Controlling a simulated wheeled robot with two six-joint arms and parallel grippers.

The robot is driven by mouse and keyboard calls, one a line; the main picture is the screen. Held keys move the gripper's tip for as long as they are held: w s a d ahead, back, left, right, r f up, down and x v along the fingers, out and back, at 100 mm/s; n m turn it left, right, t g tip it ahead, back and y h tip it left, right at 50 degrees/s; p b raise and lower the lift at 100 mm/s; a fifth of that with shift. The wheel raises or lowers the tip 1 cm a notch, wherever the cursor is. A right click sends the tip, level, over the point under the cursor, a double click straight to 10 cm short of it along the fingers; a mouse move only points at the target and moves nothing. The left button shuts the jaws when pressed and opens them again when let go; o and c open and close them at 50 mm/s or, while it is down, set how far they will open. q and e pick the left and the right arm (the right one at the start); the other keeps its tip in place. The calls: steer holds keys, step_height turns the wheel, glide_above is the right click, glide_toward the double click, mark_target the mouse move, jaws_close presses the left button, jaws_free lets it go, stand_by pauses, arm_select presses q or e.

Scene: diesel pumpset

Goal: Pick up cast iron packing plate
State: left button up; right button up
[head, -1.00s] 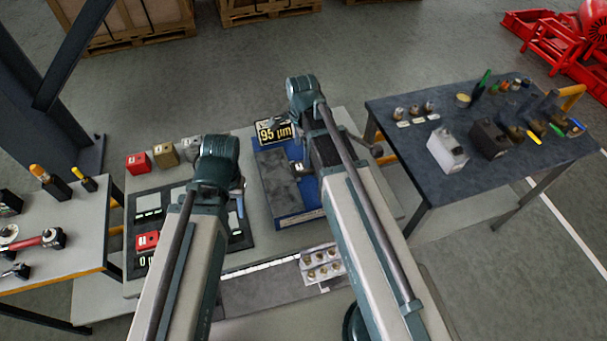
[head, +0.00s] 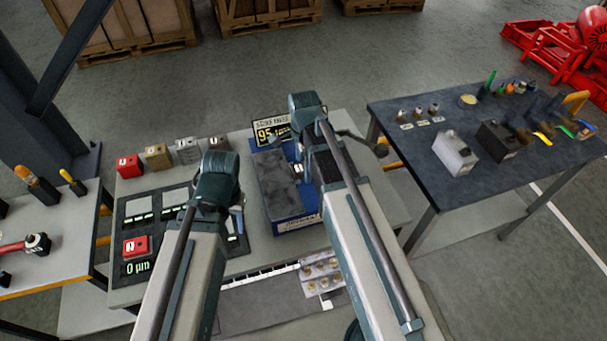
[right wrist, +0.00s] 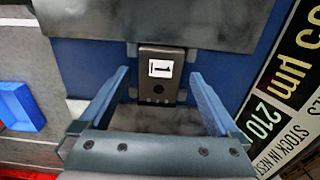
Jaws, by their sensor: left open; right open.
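A small dark grey-brown block (right wrist: 158,88) with a white label marked 1 and a round hole sits at the blue fixture; it looks like the cast iron packing plate. In the right wrist view my right gripper (right wrist: 160,74) is open, with one finger on each side of the block. In the head view the white label shows small beside my right arm, which hides most of that gripper. My left gripper (head: 238,218) is over the black panel (head: 205,262), its fingers mostly hidden by its wrist.
Red (head: 129,166), brass (head: 158,156), grey and dark blocks line the table's back left. Another red block (head: 136,246) lies on the panel. A display sign (head: 270,132) stands behind the blue fixture (head: 296,222). A small parts tray (head: 322,275) is in front. Side tables flank this one.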

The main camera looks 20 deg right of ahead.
jaws_close()
stand_by(0.5)
arm_select(q)
steer(key=shift+r, duration=0.1)
